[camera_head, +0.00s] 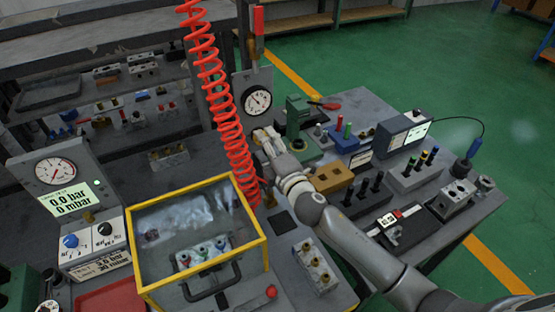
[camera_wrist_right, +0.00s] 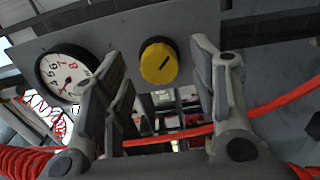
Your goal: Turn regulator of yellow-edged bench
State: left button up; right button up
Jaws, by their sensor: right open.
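The regulator is a yellow round knob (camera_wrist_right: 158,62) with a dark pointer mark, on a grey panel in the right wrist view. A white round gauge (camera_wrist_right: 68,72) is left of it on the same panel; a white gauge on a post (camera_head: 256,100) shows in the head view. My right gripper (camera_wrist_right: 160,80) is open, with its fingers spread to the left and right of the knob and nothing between them; contact cannot be told. In the head view my right gripper (camera_head: 264,146) is below the post gauge, and the knob is hidden. The yellow-edged box (camera_head: 197,240) stands at front left. My left gripper is not in view.
A red coiled hose (camera_head: 216,90) hangs just left of my right gripper, and red hose (camera_wrist_right: 170,138) crosses low in the wrist view. A green machine (camera_head: 298,115), a wooden block (camera_head: 332,177) and several devices crowd the bench at right.

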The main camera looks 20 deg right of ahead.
jog(key=s+d, duration=0.2)
jog(key=s, duration=0.8)
jog(key=shift+s, duration=0.15)
